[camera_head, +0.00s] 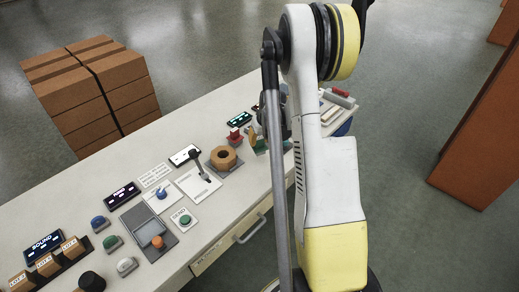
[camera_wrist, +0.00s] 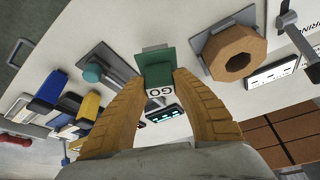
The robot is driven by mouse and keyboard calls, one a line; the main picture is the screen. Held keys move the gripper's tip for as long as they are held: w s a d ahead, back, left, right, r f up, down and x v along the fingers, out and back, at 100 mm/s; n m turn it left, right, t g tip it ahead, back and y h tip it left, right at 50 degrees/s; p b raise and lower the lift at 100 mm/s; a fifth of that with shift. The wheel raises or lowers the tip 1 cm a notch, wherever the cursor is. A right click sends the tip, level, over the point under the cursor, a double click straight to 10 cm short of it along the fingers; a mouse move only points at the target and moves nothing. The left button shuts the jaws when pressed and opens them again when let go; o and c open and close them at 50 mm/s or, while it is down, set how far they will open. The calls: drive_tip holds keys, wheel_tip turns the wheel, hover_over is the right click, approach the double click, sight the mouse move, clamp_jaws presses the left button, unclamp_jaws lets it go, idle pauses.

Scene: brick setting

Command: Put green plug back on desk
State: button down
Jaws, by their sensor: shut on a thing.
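A green plug (camera_wrist: 155,68) with a white end marked with dark letters sits between my fingertips in the wrist view. My gripper (camera_wrist: 160,88) has two tan, ridged fingers, shut on the plug from both sides. In the head view a bit of green, likely the plug (camera_head: 260,146), shows just left of my arm, which hides most of my gripper. The desk (camera_head: 130,180) is a long pale surface running diagonally. The plug is over or at its far-right part; I cannot tell whether it touches the surface.
A lever panel (camera_head: 198,184), a red block (camera_head: 235,138) and a dark display (camera_head: 239,119) are near. Several buttons crowd the desk's left. Brown boxes (camera_head: 90,90) stand behind it.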

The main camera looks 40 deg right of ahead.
sight(261, 144)
drive_tip(key=shift+f+b, duration=0.7)
drive_tip(key=shift+f, duration=1.15)
drive_tip(key=shift+s, duration=0.1)
drive_tip(key=shift+f, duration=0.2)
drive_tip(key=c, duration=1.1)
unclamp_jaws()
drive_tip(key=shift+r, duration=0.1)
